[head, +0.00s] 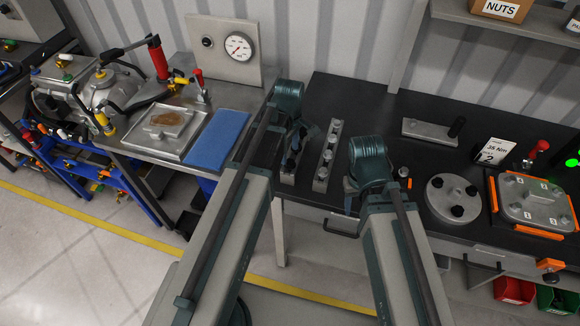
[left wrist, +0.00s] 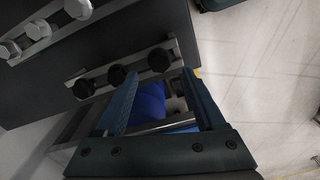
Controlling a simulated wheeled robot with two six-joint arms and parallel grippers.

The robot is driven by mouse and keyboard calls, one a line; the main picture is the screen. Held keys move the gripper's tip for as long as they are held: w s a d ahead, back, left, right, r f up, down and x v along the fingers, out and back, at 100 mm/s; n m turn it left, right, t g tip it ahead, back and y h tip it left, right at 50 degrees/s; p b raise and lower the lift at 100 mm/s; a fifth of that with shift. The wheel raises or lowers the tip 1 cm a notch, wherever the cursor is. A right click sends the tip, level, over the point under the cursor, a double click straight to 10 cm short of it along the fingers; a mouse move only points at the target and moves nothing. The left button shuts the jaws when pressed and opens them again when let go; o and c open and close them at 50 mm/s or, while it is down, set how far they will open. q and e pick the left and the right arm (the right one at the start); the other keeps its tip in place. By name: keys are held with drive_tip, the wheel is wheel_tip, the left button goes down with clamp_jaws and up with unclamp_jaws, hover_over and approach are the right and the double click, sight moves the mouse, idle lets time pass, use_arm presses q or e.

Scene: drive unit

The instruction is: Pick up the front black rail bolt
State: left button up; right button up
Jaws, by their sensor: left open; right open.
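The black bolts stand in a row on a narrow metal rail (head: 287,180) on the dark bench. In the left wrist view the front black rail bolt (left wrist: 159,60) is the one nearest the bench edge. Two more black bolts stand behind it on the same rail. My left gripper (left wrist: 160,75) is open, and the front bolt shows between its fingertips, apparently a little beyond them; contact cannot be seen. In the head view my left gripper (head: 292,145) is above the rail and hides part of it. My right gripper (head: 351,205) is open, mostly hidden by its arm, near the bench front.
A second rail (head: 325,160) with silver bolts lies just to the right. A round plate (head: 453,198) with black knobs and an orange-edged plate (head: 535,200) lie further right. A blue mat (head: 218,140) and a metal tray (head: 165,133) are on the left bench.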

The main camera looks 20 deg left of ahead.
sight(290, 162)
use_arm(q)
wheel_tip(290, 162, down, 4)
drive_tip(key=b, duration=0.3)
drive_tip(key=shift+d+f+b, duration=0.1)
drive_tip(key=shift+f+b, duration=0.15)
drive_tip(key=shift+b, duration=0.15)
drive_tip(key=shift+r, duration=0.1)
clamp_jaws()
